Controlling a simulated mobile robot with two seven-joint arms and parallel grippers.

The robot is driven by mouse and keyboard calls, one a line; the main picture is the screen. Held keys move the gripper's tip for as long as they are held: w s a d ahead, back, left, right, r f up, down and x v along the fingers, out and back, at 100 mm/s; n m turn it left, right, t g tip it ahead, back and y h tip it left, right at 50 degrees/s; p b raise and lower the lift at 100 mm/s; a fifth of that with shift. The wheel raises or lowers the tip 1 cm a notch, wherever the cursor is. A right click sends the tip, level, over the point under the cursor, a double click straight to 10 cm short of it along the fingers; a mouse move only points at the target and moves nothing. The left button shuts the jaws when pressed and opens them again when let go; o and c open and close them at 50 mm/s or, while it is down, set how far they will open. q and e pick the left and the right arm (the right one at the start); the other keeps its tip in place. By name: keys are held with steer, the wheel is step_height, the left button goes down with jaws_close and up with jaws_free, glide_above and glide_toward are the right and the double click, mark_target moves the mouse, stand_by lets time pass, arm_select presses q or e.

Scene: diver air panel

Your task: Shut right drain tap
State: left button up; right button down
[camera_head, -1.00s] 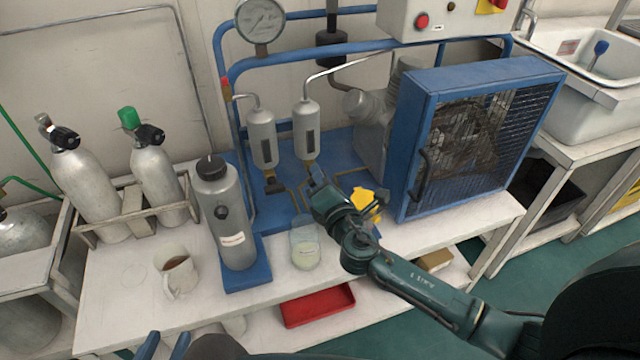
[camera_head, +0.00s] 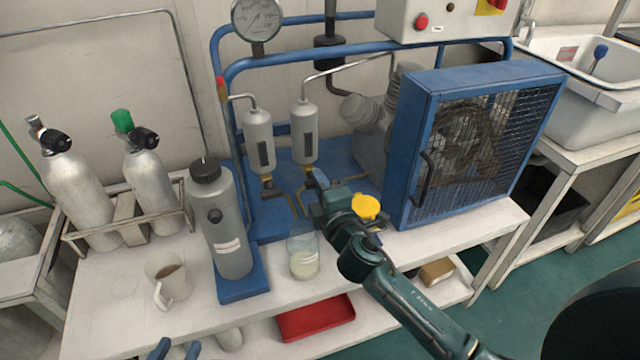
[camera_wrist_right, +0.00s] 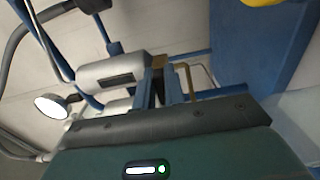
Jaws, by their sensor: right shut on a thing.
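The right grey cylinder (camera_head: 304,135) stands upright on the blue compressor frame, with brass fittings below it. The right drain tap is mostly hidden by my right gripper (camera_head: 317,180), which is just under that cylinder. In the right wrist view, my right gripper (camera_wrist_right: 160,84) is shut on a dark narrow piece, the tap's handle, beside a brass fitting (camera_wrist_right: 187,63). Its exact angle is hard to tell. The left grey cylinder (camera_head: 259,142) has its own dark tap (camera_head: 276,194) below, apart from my gripper. My left gripper (camera_head: 175,350) shows at the bottom edge, blue fingertips apart and empty.
A cup of pale liquid (camera_head: 303,258) stands just below my right gripper. A grey bottle (camera_head: 230,235), a mug (camera_head: 172,290) and racked cylinders (camera_head: 80,190) are left. A yellow object (camera_head: 366,207) and the caged fan (camera_head: 470,140) are right. A red tray (camera_head: 316,318) lies below.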

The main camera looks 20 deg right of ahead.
stand_by(0.4)
steer(key=c, duration=1.5)
jaws_free()
steer(key=s, duration=1.3)
steer(key=shift+s+d, duration=0.1)
steer(key=shift+d, duration=0.15)
